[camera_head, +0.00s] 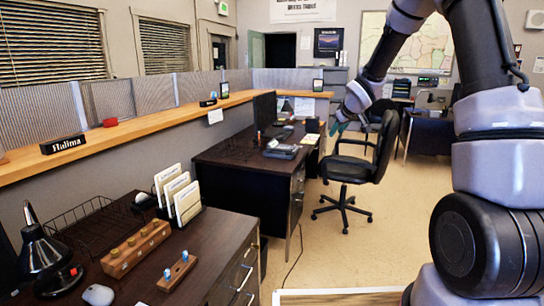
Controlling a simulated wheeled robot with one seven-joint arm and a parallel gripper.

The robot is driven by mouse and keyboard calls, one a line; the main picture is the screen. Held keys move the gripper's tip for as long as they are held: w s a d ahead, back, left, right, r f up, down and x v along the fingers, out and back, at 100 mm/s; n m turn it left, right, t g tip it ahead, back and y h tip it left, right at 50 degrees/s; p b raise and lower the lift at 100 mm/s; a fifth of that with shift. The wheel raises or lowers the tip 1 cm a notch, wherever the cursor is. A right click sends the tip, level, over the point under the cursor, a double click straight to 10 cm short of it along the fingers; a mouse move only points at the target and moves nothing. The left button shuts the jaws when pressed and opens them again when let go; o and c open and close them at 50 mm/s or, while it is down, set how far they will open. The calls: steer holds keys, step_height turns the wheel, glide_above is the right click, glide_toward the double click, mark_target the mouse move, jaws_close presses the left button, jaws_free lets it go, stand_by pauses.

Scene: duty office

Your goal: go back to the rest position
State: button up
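My arm rises at the right side of the head view and reaches out over the room. My gripper (339,127) shows small at its far end, pointing down and left, in front of the black office chair (352,168) and beside the far desk as seen from here. Its fingertips look dark teal. They are too small to show whether they are open or shut, and I see no object hanging from them.
The near desk (215,235) at left holds a black lamp (42,250), wooden blocks with pegs (136,248), upright files (186,202) and a mouse (98,295). A second dark desk (225,152) stands beyond. Floor (320,255) is clear between desk and arm.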

steer(key=s+d+r+m+h, duration=0.2)
steer(key=s+d+r+m, duration=0.1)
steer(key=s+r, duration=0.8)
steer(key=s+a+r+m+g+y, duration=0.1)
steer(key=s+r+m, duration=0.1)
steer(key=s, duration=1.2)
steer(key=s+a+r+m+g+y, duration=0.1)
steer(key=s+r+m, duration=0.2)
steer(key=s, duration=1.2)
steer(key=shift+s+r+m+y, duration=0.2)
steer(key=shift+r+m+y, duration=0.15)
steer(key=shift+m, duration=0.35)
steer(key=shift+a, duration=0.1)
